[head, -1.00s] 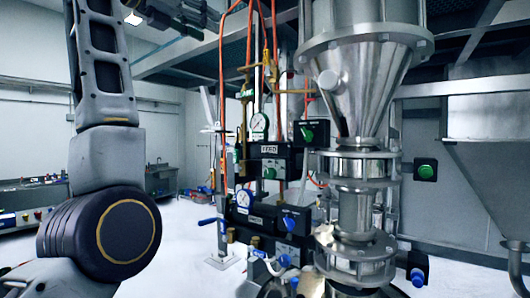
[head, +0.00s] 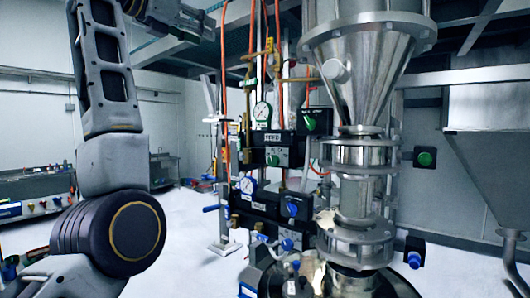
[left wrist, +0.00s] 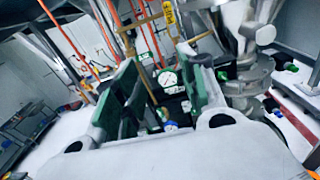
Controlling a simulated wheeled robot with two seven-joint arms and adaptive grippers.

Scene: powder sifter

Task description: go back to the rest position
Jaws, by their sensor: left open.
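My left gripper (head: 185,18) is at the top of the head view, partly cut off, raised in front of the powder sifter's piping. In the left wrist view, its two green-padded fingers (left wrist: 165,85) stand apart with nothing between them. The gauges and pipes show beyond them, with no clear contact. My right gripper is not in view.
The steel sifter hopper (head: 368,75) stands at centre right. Left of it are a control panel (head: 280,150) with knobs, a pressure gauge (head: 262,111) and orange hoses. A bench (head: 35,205) lines the left wall. White floor (head: 190,240) is open between.

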